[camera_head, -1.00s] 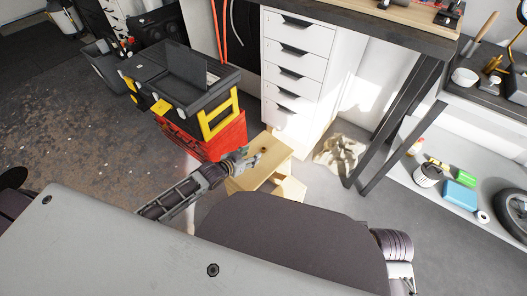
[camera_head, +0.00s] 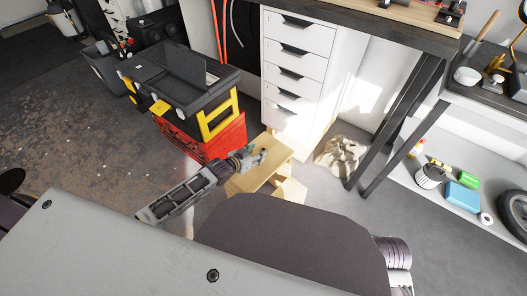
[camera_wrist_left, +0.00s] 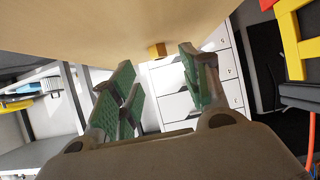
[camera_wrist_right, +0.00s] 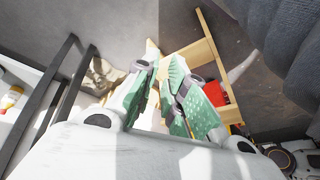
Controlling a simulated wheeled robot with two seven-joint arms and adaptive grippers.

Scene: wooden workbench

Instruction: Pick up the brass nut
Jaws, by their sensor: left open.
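The brass nut (camera_wrist_left: 157,50) is a small golden block at the edge of a pale wooden surface in the left wrist view, which shows it tilted upside down. In the head view that surface is the top of a small wooden step stool (camera_head: 247,182); I cannot make out the nut there now, and my left gripper seems to cover it. My left gripper (camera_head: 257,156) is open over the stool top. In its wrist view, the nut appears between and beyond the green-padded fingers (camera_wrist_left: 160,72), apart from them. My right gripper (camera_wrist_right: 161,72) is open and empty, away from the nut.
A red crate (camera_head: 207,142) carrying a black and yellow toolbox (camera_head: 180,88) stands left of the stool. A white drawer cabinet (camera_head: 296,70) is close behind it. A crumpled cloth (camera_head: 340,152) lies on the floor to the right, near dark table legs.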

